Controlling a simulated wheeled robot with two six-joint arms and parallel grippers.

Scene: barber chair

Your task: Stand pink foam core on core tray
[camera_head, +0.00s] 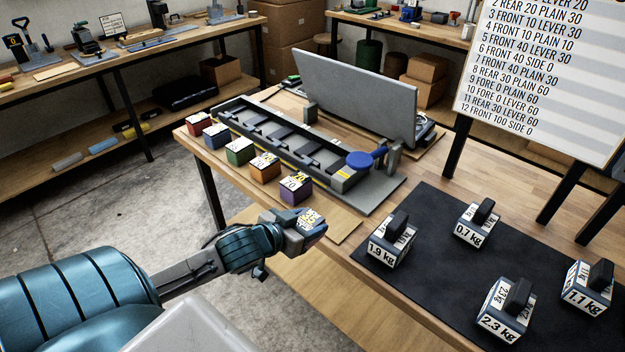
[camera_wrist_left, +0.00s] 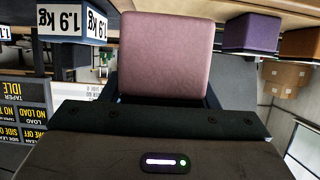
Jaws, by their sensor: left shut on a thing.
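The pink foam core (camera_wrist_left: 167,55) fills the middle of the left wrist view, a dull pink block between my fingers. My left gripper (camera_head: 303,227) is shut on it in the head view, where mainly the core's labelled top (camera_head: 309,216) shows and its sides are largely hidden. The core tray seems to be the thin tan board (camera_head: 343,232) along the table's front edge; the gripper is at its near edge. I cannot tell whether the core touches the board. My right gripper is not in view.
Purple (camera_head: 296,190), orange (camera_head: 265,167), green (camera_head: 240,151), blue and red blocks stand in a row left of the gripper. A grey fixture with a blue knob (camera_head: 362,160) lies behind. Several weights, including the 1.9 kg one (camera_head: 391,248), stand on a black mat (camera_head: 440,285) at right.

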